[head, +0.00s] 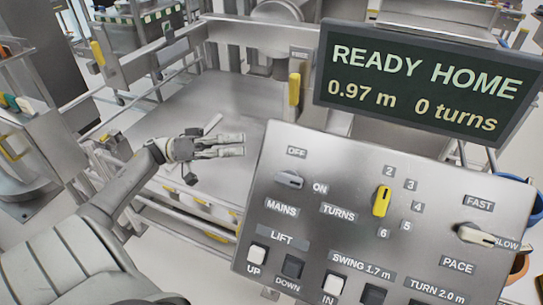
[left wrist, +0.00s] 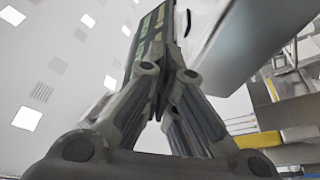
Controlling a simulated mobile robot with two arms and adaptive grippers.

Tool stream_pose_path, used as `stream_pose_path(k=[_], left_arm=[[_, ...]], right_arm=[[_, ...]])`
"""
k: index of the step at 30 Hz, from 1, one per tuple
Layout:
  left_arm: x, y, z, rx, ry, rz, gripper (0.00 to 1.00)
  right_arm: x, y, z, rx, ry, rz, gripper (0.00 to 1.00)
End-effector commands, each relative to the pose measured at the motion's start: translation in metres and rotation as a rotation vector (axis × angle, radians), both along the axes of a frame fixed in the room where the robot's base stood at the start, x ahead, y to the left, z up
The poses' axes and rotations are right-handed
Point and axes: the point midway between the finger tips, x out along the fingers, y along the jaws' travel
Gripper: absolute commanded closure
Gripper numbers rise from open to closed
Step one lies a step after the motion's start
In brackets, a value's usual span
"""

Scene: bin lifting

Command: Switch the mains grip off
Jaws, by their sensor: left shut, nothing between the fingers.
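The mains grip (head: 288,179) is a small grey rotary handle at the upper left of the sloping control panel (head: 345,150). It lies nearly level, one end toward the ON label (head: 320,188); the OFF label (head: 297,152) is above it. The MAINS label (head: 282,208) is below it. My left gripper (head: 240,145) is shut and empty, left of the panel and apart from the grip, its fingers pointing right. Its closed fingers also fill the middle of the left wrist view (left wrist: 160,90), where the grip cannot be made out. My right gripper is not in view.
A display (head: 425,85) reading READY HOME, 0.97 m, 0 turns stands above the panel. The panel also has a yellow turns knob (head: 381,201), a pace knob (head: 477,235) and several push buttons. Metal frames and a yellow handle (head: 294,90) stand behind.

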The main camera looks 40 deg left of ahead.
Motion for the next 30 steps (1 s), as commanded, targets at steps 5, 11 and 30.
stream_pose_path(k=[5, 11, 30], left_arm=[[0.004, -0.007, 0.004, -0.001, 0.000, 0.001, 1.00], [0.018, -0.038, 0.016, -0.004, -0.004, 0.000, 1.00], [0.019, -0.093, -0.004, -0.002, 0.001, 0.004, 1.00]], right_arm=[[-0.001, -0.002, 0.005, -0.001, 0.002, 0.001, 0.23], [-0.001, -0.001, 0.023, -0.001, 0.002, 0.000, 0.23], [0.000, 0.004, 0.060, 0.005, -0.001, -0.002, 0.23]])
